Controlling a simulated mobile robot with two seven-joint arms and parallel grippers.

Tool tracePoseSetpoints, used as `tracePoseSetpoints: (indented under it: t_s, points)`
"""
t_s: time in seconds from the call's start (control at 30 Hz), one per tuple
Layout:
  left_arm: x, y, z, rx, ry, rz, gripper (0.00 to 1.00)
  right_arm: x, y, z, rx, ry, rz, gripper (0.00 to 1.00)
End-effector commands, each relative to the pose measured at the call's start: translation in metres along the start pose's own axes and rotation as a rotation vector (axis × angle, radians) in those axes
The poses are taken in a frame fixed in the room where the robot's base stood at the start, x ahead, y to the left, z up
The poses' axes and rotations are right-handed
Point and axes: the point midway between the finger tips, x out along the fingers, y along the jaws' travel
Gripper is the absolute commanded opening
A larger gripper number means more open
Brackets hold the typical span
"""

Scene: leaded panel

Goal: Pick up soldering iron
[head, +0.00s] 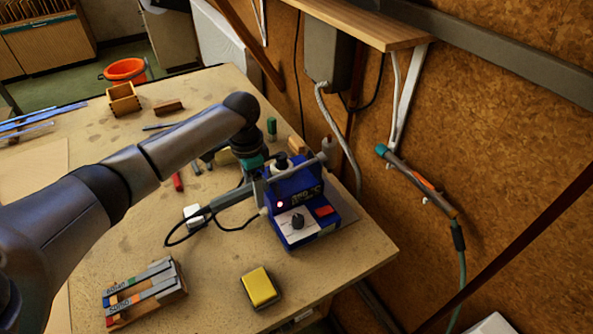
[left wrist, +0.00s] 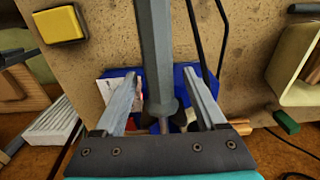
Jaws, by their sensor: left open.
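The soldering iron (head: 230,200) looks like a grey bar reaching left from the blue soldering station (head: 318,228). Its black cord loops back to the station. In the left wrist view the grey iron (left wrist: 155,45) runs down between my fingers, its narrow end towards the blue station (left wrist: 182,78). My left gripper (head: 264,182) is over the station's left side. In the left wrist view the left gripper (left wrist: 163,82) is open, one finger on each side of the iron, with visible gaps. Whether the fingers are level with the iron is unclear. My right gripper is out of view.
A yellow sponge (head: 260,287) and a rack of labelled sticks (head: 145,293) lie near the front edge. Small tools and blocks crowd the table behind my arm. A tool with a hose (head: 420,182) hangs on the cork wall. Bare tabletop lies between the rack and sponge.

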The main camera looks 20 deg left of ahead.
Motion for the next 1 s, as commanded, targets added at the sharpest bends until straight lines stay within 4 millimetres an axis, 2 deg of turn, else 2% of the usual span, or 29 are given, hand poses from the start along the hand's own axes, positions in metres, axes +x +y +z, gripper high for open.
tracePoseSetpoints:
  t_s: [0.1, 0.3, 0.9, 1.0]
  points:
    - [0.0076, 0.0002, 0.0001, 0.001, 0.0, 0.0, 0.73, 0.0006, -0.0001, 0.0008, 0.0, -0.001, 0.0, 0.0]
    - [0.0077, 0.0002, 0.0, 0.001, 0.0, -0.001, 0.73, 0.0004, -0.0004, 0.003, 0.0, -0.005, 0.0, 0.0]
    - [0.0071, 0.0001, -0.0001, 0.001, 0.001, -0.001, 0.06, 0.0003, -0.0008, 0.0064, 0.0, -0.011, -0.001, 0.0]
    - [0.0071, 0.0001, -0.0001, 0.001, 0.001, -0.001, 0.0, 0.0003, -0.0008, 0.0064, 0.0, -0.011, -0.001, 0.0]
